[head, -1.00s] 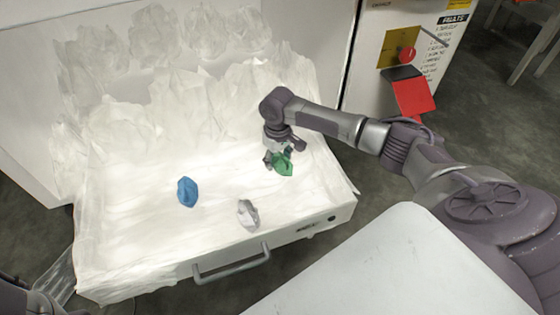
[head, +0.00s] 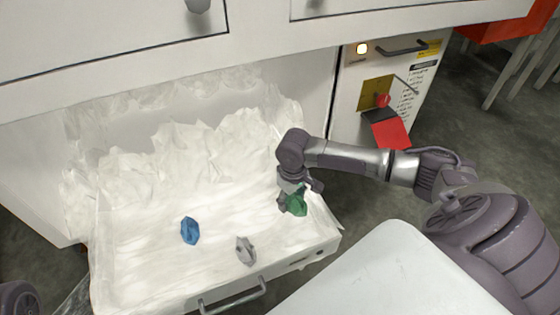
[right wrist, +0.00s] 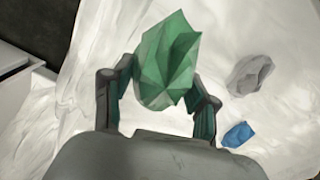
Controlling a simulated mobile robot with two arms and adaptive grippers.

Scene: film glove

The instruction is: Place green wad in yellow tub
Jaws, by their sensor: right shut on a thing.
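The green wad (head: 297,203) is a crumpled, faceted lump at the right side of the open white drawer. My right gripper (head: 291,200) is shut on it. In the right wrist view the green wad (right wrist: 170,62) sits between the two fingers (right wrist: 155,95), its upper part sticking out beyond them. I cannot tell for sure how far it is above the drawer's lining. No yellow tub shows in either view. My left gripper is not in view.
A blue wad (head: 190,231) and a grey wad (head: 246,250) lie in the drawer (head: 150,260), on crumpled white lining. A pale flat top (head: 370,270) stands in front at right. A red flap (head: 391,133) is on the cabinet behind my right arm.

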